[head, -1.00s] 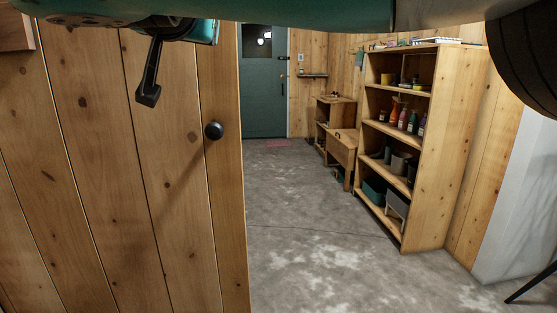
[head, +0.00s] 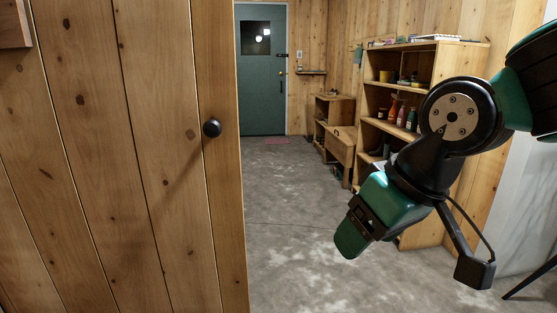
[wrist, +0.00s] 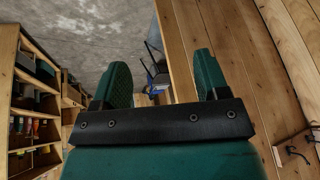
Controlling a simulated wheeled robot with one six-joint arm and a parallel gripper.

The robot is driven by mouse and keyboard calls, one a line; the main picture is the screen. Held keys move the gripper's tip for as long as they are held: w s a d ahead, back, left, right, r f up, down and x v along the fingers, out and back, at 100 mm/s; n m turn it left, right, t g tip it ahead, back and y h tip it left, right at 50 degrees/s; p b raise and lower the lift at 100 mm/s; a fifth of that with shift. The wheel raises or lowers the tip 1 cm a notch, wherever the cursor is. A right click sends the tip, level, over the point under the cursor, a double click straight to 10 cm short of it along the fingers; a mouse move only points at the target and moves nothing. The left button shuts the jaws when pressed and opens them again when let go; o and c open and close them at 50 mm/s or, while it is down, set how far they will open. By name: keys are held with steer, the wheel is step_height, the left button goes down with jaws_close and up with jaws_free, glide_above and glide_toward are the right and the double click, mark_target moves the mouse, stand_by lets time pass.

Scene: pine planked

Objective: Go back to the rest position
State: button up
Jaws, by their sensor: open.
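My gripper (head: 352,232) hangs at the right of the head view, in front of the bookshelf, with its fingers pointing down and to the left. In the wrist view my gripper (wrist: 163,78) shows two green fingers set wide apart, with nothing held between them. The head view shows my arm folded in from the right edge. My gripper is clear of the plank door and touches nothing that I can see.
A bookshelf (head: 470,60) with bottles and bins stands at the right. A low wooden cabinet (head: 340,150) and a teal door (head: 262,90) are farther back. The grey concrete floor (head: 290,210) between is open.

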steer(key=s+d+f+g, duration=0.2)
steer(key=s, duration=0.4)
steer(key=s+d+f+g, duration=0.1)
steer(key=s+d+f, duration=0.1)
steer(key=s, duration=0.4)
step_height(320, 180, up, 18)
steer(key=p, duration=1.8)
steer(key=shift+w+a+n+y, duration=0.3)
steer(key=shift+w+a+n, duration=0.05)
steer(key=shift+a+n, duration=0.05)
